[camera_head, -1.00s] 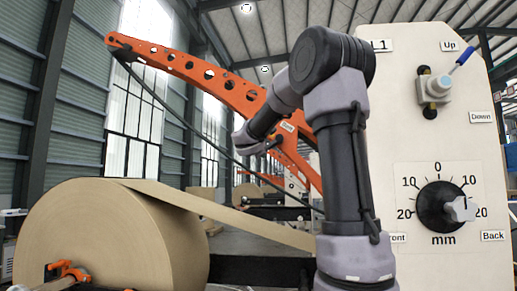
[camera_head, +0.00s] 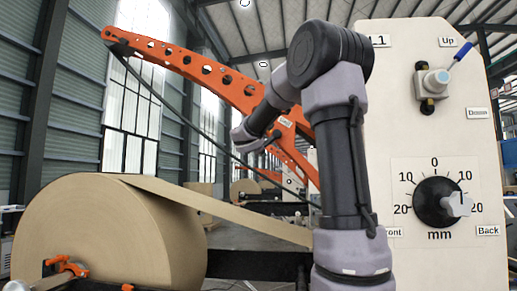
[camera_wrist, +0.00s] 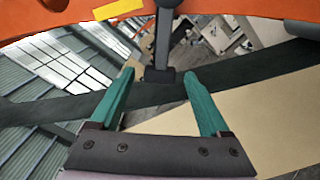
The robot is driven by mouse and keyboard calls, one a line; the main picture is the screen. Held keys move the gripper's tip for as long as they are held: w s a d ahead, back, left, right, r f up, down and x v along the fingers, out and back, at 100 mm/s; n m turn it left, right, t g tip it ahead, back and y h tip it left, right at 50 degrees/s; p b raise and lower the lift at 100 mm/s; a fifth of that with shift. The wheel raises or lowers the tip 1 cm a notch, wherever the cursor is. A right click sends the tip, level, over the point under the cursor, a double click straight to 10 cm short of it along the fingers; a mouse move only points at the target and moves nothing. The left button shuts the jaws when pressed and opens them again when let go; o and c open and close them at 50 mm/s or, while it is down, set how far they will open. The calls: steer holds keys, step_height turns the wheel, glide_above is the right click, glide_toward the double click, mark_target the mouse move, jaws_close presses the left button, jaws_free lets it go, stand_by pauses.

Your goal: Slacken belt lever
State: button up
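A dark lever-like bar (camera_wrist: 163,42) hangs from the orange arm's edge in the wrist view. Its wider block-shaped end appears between the fingertips; I cannot tell whether it touches them. My gripper (camera_wrist: 160,73) has two green fingers spread apart, with nothing clamped. A dark belt (camera_wrist: 250,67) crosses behind the fingers. In the head view the belt (camera_head: 170,108) runs from the orange arm's tip down to the right. My gripper is small and partly hidden by my arm there, near the orange arm (camera_head: 235,90).
A large kraft paper roll (camera_head: 95,235) stands at lower left, its paper web (camera_head: 220,209) running right. A pale panel (camera_head: 400,130) at right carries a blue-handled valve (camera_head: 434,82) marked Up and Down, and a black mm dial (camera_head: 435,202).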

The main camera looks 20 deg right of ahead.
steer(key=v, duration=1.1)
steer(key=shift+w, duration=0.1)
steer(key=s+f+m+g+y, duration=0.3)
steer(key=s+f+m+g, duration=0.4)
steer(key=s+f+m, duration=0.7)
steer(key=s+a+f+m+g+y, duration=0.1)
steer(key=s+a+f+m+y, duration=0.7)
steer(key=s+a, duration=0.3)
steer(key=shift+s+a+f+m+y, duration=0.4)
steer(key=shift+a+f+y, duration=0.2)
steer(key=shift+f, duration=0.25)
